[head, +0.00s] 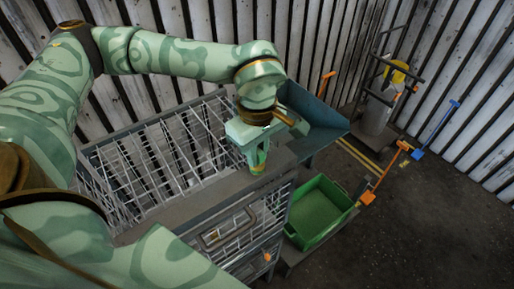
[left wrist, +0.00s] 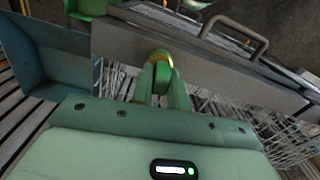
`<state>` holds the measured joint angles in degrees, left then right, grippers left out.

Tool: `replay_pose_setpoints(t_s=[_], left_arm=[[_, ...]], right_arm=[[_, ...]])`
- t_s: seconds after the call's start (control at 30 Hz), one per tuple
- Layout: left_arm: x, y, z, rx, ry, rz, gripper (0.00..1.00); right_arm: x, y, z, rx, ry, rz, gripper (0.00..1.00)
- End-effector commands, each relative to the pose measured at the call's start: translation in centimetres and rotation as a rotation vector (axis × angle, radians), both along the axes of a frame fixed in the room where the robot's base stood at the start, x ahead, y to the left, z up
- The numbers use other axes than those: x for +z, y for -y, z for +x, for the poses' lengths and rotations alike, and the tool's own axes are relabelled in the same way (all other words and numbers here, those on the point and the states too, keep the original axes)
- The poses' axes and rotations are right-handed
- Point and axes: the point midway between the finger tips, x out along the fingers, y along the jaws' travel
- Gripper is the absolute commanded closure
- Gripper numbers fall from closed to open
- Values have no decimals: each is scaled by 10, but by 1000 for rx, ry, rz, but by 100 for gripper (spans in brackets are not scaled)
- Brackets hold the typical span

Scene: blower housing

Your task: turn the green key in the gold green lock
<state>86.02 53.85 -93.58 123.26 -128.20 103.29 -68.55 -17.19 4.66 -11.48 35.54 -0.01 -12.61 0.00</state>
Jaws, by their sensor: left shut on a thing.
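My left gripper (head: 258,163) points down at the top edge of the wire-mesh cage, near the cage's right end. In the left wrist view its fingers (left wrist: 161,82) are shut on the green key (left wrist: 161,64). The key stands at the gold lock (left wrist: 157,53), whose gold rim shows around the key's far side. The fingers and key hide most of the lock, so I cannot tell how far the key is turned. In the head view the lock is mostly hidden under the gripper. My right gripper is not in view.
The mesh cage (head: 160,160) has a grey top rail and a handle (head: 228,228) on its front. A blue-grey chute (head: 312,122) adjoins it. A green bin (head: 319,207) stands to the right. Orange and blue-handled tools lean farther right; dark floor there is open.

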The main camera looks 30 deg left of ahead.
Motion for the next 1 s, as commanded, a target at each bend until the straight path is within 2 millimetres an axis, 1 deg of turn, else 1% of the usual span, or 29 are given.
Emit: replay_pose_setpoints(t_s=[0.03,0.1,0.3,0.33,0.37,0.4,0.67,0.77,0.87,0.97,1.0], left_arm=[[2,0,0,-49,1,0,100],[1,0,0,-100,1,0,100],[0,0,0,-117,1,0,100],[0,0,0,-117,1,0,78],[0,0,0,-116,1,0,70],[0,0,0,-116,1,0,59],[0,0,0,-115,0,0,58],[5,0,1,-114,3,-1,58],[18,0,1,-114,6,-1,58],[40,0,2,-113,7,0,58],[51,0,1,-114,8,-1,58]], right_arm=[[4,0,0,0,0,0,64],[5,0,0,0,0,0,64],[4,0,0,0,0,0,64],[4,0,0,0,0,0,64],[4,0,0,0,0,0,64],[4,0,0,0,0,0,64],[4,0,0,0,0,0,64],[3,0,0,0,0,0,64],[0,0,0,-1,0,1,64],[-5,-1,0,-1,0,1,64],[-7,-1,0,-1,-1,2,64]])
